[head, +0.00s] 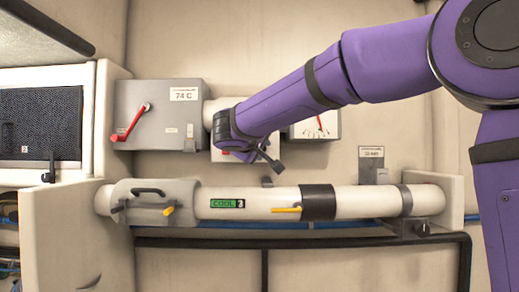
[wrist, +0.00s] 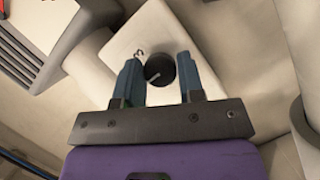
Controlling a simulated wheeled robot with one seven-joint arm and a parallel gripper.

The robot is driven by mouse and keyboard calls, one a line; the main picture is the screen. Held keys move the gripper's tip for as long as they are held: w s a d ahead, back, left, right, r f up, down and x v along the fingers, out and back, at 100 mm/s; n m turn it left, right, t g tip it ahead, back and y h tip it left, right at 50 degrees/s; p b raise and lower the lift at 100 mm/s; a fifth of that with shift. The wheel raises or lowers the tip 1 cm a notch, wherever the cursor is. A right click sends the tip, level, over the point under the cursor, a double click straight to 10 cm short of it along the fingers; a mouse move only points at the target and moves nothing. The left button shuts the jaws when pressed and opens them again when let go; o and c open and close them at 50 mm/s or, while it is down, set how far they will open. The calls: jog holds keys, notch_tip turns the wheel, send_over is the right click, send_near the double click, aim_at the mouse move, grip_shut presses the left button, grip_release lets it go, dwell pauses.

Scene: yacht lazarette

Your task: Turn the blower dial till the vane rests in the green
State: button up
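A round black dial (wrist: 160,70) with a pale pointer line sits on a light square panel in the wrist view. My gripper (wrist: 158,62) has its two blue-grey fingers apart, one on each side of the dial. The gaps beside the dial look very narrow, and I cannot tell whether the fingers touch it. In the head view my gripper (head: 265,160) is in front of the wall, and my arm hides the dial. A white gauge plate (head: 316,125) with a red mark is partly hidden behind my arm. I cannot clearly make out the vane or a green band there.
A grey box (head: 158,115) marked 74 C carries a red lever (head: 133,122). Below runs a white pipe (head: 265,200) with a green COOL label (head: 227,203) and yellow handles. A dark mesh panel (head: 41,122) is at left. A dark rail (head: 340,241) crosses the bottom.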

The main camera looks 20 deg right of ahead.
jog(key=o, duration=0.3)
jog(key=shift+o, duration=0.2)
jog(key=shift+s+a, duration=0.1)
jog(key=v, duration=1)
jog(key=shift+s, duration=0.3)
jog(key=shift+a, duration=0.1)
jog(key=s+d+f+m+g+y, duration=0.2)
jog(key=s+d+f+g+y, duration=0.3)
jog(key=s+d+f, duration=0.9)
jog(key=s+f+m+g+y, duration=0.1)
jog(key=s+f+y, duration=0.1)
jog(key=s+f, duration=0.3)
jog(key=s+f+m+g+y, duration=0.1)
jog(key=s+f, duration=0.4)
jog(key=s, duration=0.5)
jog(key=shift+a+m+y, duration=0.15)
jog(key=shift+m+y, duration=0.25)
jog(key=shift+y, duration=0.5)
